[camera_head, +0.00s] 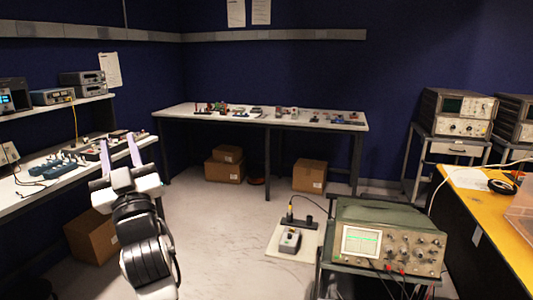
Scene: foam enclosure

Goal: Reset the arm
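My gripper (120,152) is at the left of the head view, at the end of my raised white and black arm. Its two pale fingers point up and away and stand clearly apart, with nothing seen between them. In the picture it overlaps the right part of the left bench (40,196); I cannot tell how far from the bench it is.
A back table (262,119) carries small parts, with cardboard boxes (309,176) beneath. A green oscilloscope (388,237) stands on a cart at front right, beside a yellow bench (484,215). A box (91,237) sits under the left bench. The middle floor is mostly clear.

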